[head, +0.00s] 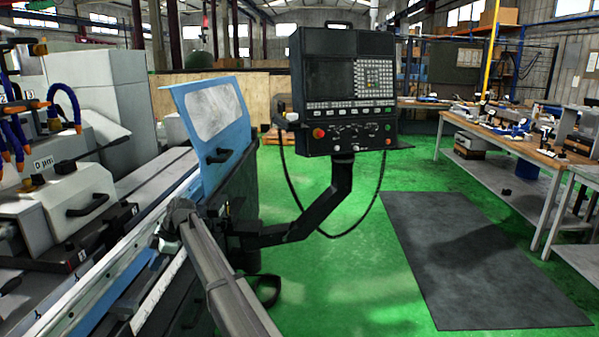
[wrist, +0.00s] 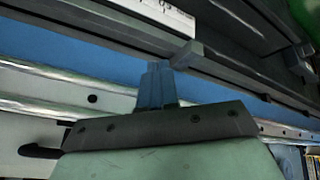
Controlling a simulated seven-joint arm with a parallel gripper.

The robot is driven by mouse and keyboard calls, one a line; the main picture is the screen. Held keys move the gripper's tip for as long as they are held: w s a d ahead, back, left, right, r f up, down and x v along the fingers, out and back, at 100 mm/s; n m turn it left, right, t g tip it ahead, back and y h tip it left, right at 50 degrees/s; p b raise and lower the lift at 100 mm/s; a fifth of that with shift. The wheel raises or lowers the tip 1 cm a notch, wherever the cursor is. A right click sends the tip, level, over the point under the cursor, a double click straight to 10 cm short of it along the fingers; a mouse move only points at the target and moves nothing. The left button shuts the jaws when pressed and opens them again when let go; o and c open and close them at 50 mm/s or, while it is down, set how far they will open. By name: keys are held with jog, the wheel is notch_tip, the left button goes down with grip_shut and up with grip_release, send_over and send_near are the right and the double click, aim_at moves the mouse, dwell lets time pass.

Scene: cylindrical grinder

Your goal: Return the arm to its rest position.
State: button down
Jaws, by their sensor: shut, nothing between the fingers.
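My arm (head: 225,275) reaches up from the bottom of the head view to the front edge of the grinder (head: 110,255). Its far end is beside the blue door, and the fingers cannot be made out there. In the wrist view my gripper (wrist: 157,70) shows as two narrow blue-grey fingers together, shut with nothing between them. A small grey block (wrist: 186,54) on a dark rail appears just past the fingertips. I cannot tell whether they touch it.
The blue door (head: 212,115) with a window stands open-edged beside my arm. A control panel (head: 345,90) hangs on a black bracket arm (head: 300,225) with a loose cable. A dark mat (head: 470,260) lies on clear green floor. Workbenches (head: 520,150) stand at right.

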jog(key=s+d+f+m+h, duration=0.15)
jog(key=d+f+m, duration=0.55)
jog(key=d+f, duration=1.55)
jog(key=s+d+f+m+g+h, duration=0.1)
jog(key=s+d+f+m, duration=0.3)
jog(key=d+f, duration=0.5)
jog(key=s+d+f+m+h, duration=0.1)
jog(key=s+d+f+m, duration=0.1)
jog(key=s+d+f, duration=0.55)
jog(key=s+d+f+m+g+h, duration=0.1)
jog(key=s+d+f+m, duration=0.2)
jog(key=s+d+f, duration=0.4)
jog(key=s+d+f+m+g+h, duration=0.1)
jog(key=s+d+f+m, duration=0.25)
jog(key=s+d, duration=0.5)
jog(key=s+d+f+m+g, duration=0.1)
jog(key=s+d+m, duration=0.2)
jog(key=s, duration=0.7)
jog(key=s+d+f+m+g, duration=0.1)
jog(key=s+d+m, duration=0.2)
jog(key=s+d, duration=0.5)
jog(key=shift+s+d+f, duration=0.15)
jog(key=shift+s+f, duration=0.25)
jog(key=shift+s, duration=0.65)
